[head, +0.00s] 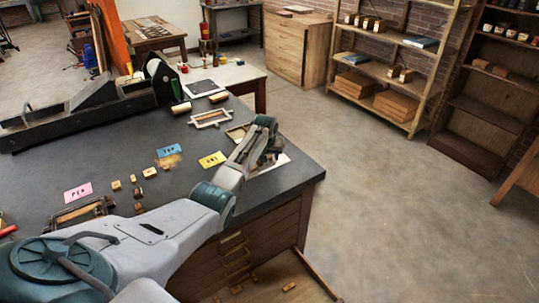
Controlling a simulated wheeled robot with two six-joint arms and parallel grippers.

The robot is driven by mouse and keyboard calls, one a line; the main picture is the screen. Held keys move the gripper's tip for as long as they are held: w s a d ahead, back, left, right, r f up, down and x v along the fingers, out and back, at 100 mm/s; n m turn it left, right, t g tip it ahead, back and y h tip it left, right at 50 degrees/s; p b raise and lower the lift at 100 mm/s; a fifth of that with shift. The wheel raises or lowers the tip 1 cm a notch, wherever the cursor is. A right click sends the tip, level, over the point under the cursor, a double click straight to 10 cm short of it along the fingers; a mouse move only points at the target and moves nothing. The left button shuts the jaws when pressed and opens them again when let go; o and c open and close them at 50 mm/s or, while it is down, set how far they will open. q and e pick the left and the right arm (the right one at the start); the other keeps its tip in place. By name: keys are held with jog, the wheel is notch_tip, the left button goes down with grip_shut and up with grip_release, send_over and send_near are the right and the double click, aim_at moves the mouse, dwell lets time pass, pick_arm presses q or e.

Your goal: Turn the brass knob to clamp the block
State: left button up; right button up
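My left arm reaches in from the bottom left across the dark table. Its gripper (268,152) is at the table's right end, low over a pale flat piece (281,160). The wrist hides the fingertips, so I cannot tell whether they are open. A wooden frame (238,132) lies just left of the wrist, partly hidden by it. I cannot make out a brass knob; it may be hidden behind the gripper. Several small wooden blocks (149,172) lie on the table's left part; I cannot tell which block the task means. My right gripper is not in view.
The dark table (120,140) carries a long dark press (95,104) at the back left. An open pale frame (210,118), a yellow card (212,160), a blue card (169,151) and a pink card (78,192) lie on it. Open floor (390,200) is to the right.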

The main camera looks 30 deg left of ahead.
pick_arm(q)
jog(key=c, duration=0.7)
grip_shut()
